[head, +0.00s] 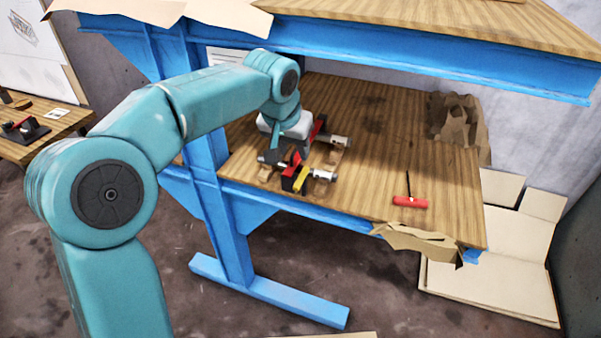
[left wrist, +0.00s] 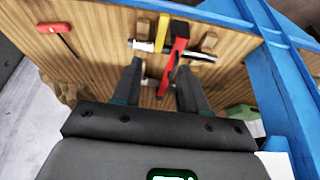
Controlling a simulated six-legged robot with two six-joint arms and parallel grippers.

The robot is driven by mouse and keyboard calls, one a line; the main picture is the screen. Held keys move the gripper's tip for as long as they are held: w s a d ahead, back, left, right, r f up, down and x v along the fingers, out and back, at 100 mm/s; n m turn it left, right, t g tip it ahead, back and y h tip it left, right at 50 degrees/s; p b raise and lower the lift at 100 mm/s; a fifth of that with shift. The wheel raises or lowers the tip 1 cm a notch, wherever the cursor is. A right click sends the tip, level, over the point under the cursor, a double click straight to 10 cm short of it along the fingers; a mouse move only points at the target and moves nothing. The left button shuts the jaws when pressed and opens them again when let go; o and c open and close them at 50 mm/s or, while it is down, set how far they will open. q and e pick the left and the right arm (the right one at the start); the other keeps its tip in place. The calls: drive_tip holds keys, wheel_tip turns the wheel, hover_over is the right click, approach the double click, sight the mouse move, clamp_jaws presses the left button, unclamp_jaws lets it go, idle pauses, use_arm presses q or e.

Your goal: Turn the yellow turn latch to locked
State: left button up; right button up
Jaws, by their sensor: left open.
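The yellow turn latch (head: 301,179) is a small flat yellow piece on the near side of a fixture on the shelf. In the left wrist view it is a short yellow bar (left wrist: 162,34) beside a black and red lever (left wrist: 180,30). Silver cylinders (head: 325,175) stick out at the fixture's side. My left gripper (head: 284,158) is over the fixture, partly hidden by its own wrist. In the left wrist view its fingers (left wrist: 160,66) are apart, with the red lever's lower part between or beyond them. Contact cannot be told. My right gripper is not in view.
The fixture stands on a wooden shelf (head: 390,175) in a blue frame (head: 215,200), under an upper shelf (head: 450,30). A red-handled tool (head: 410,202) lies to the right. Crumpled cardboard (head: 458,122) stands at the back right. The shelf between is mostly clear.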

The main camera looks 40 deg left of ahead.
sight(301, 177)
use_arm(q)
drive_tip(key=x, duration=1.2)
drive_tip(key=shift+f, duration=0.15)
clamp_jaws()
